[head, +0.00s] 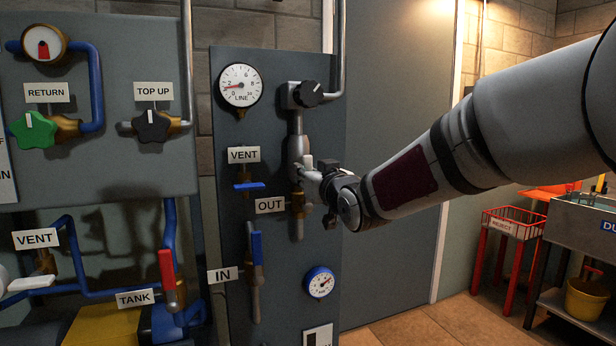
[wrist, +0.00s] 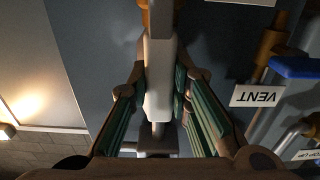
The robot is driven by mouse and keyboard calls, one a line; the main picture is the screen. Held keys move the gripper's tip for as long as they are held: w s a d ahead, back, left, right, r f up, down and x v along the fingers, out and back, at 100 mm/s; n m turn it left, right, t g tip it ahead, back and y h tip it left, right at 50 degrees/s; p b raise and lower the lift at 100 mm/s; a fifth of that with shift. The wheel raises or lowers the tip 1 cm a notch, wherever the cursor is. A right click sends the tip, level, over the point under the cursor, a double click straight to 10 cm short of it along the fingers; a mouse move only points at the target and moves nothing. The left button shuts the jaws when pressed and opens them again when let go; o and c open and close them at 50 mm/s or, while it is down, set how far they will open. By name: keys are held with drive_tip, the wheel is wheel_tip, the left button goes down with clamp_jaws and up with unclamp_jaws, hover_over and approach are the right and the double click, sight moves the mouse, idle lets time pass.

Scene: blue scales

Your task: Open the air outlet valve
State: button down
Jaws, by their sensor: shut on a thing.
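The air outlet valve, beside the OUT label (head: 270,205), has a brass body (head: 297,201) on the grey pipe in the head view. My gripper (head: 318,180) reaches in from the right just above it and partly hides this stretch of pipe. In the wrist view, which is upside down, my gripper (wrist: 158,95) has its green-padded fingers on either side of a pale grey piece (wrist: 158,70), shut on it. This piece lies in line with brass at the top edge. I cannot tell for certain whether it is the valve's handle.
Close by are a black knob (head: 308,93) above, the LINE gauge (head: 239,84), a blue VENT lever (head: 249,186), a blue IN lever (head: 256,248) and a small blue gauge (head: 320,282). The floor at right front is clear; a red basket (head: 514,222) stands beyond.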

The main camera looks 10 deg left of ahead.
drive_tip(key=shift+f, duration=0.15)
drive_tip(key=c, duration=1.4)
unclamp_jaws()
drive_tip(key=shift+c, duration=0.2)
drive_tip(key=v, duration=1.2)
